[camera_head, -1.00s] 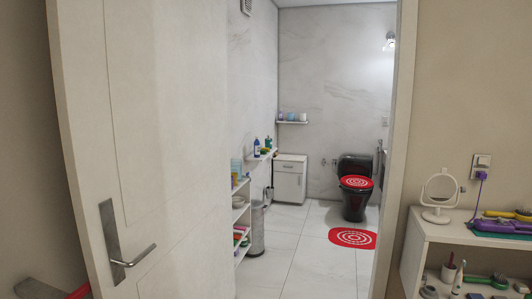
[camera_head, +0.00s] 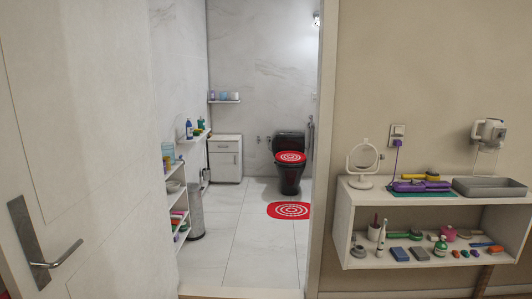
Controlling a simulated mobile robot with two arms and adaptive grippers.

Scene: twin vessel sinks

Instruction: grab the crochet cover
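A red cover with white rings (camera_head: 290,157), which looks like the crochet cover, lies on the lid of a black toilet (camera_head: 289,178). The toilet stands against the far wall of the bathroom, seen through the open doorway. A matching red mat with white rings (camera_head: 289,210) lies flat on the floor in front of the toilet. Both are well away from me. Neither of my grippers shows in the head view.
An open white door with a lever handle (camera_head: 43,250) stands at the left. Shelves with bottles and a metal bin (camera_head: 195,212) line the bathroom's left side. A white wall shelf (camera_head: 343,222) with many small items is right of the doorway. The tiled floor (camera_head: 240,240) between is clear.

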